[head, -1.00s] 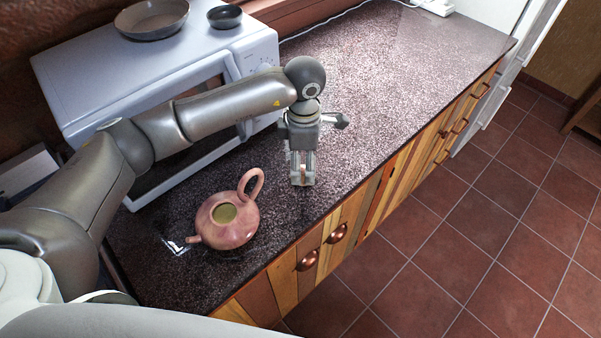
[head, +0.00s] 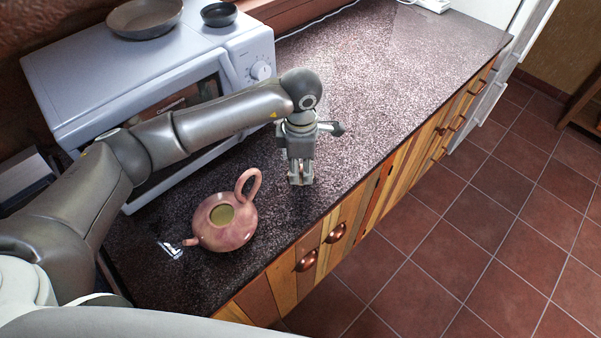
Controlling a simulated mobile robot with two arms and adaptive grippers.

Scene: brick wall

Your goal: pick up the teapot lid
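A pink-brown teapot (head: 228,233) stands upright on the dark speckled countertop (head: 345,110), its looped handle toward the back right and its spout toward the front left. Its top is uncovered and the round opening shows. I cannot make out the teapot lid; it may be hidden at or below my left gripper. My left gripper (head: 301,180) points down over the counter, to the right of the teapot and apart from it. Its fingers look close together, but the view is too small to tell whether they hold anything. My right gripper is not in view.
A white microwave (head: 75,75) stands behind the teapot, with a large pan (head: 146,18) and a small dark bowl (head: 219,14) on top. The counter's front edge runs above wooden drawers (head: 345,225). The counter's far right is mostly clear.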

